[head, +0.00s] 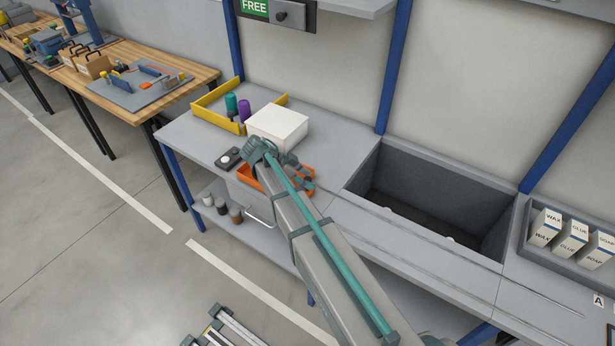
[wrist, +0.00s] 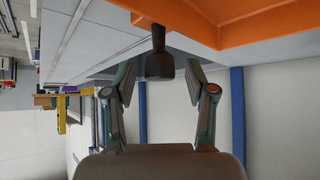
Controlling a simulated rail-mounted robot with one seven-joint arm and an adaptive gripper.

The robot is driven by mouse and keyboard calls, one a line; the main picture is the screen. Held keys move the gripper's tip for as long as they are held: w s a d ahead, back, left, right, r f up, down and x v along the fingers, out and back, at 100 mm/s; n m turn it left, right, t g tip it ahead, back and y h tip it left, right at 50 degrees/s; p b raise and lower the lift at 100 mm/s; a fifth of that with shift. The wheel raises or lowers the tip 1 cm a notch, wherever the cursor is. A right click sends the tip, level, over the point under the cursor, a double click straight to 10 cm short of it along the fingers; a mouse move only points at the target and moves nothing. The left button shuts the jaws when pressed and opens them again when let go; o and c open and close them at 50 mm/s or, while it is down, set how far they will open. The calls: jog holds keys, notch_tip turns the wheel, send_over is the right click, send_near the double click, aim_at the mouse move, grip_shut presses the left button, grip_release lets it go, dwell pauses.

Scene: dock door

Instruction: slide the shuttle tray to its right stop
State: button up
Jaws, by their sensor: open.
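The orange shuttle tray (head: 246,177) sits on the bench at the left end of the long rails (head: 440,241), partly hidden behind my arm in the head view. In the wrist view the tray (wrist: 240,28) fills the upper right. A dark knob (wrist: 158,64) shows close to the tray, between my gripper's fingers. My gripper (wrist: 160,78) is open, with a finger on each side of the knob and visible gaps. In the head view the fingertips are hard to make out by the tray.
A white box (head: 277,124) stands right behind the tray. A yellow-walled bin (head: 212,113) with green and purple bottles is farther left. A dark sunken bin (head: 432,196) lies behind the rails. Cartons (head: 571,238) stand in a grey tray at right. The rails look clear rightward.

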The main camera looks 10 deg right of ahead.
jog(key=shift+d+f, duration=0.25)
grip_shut()
dwell(0.3)
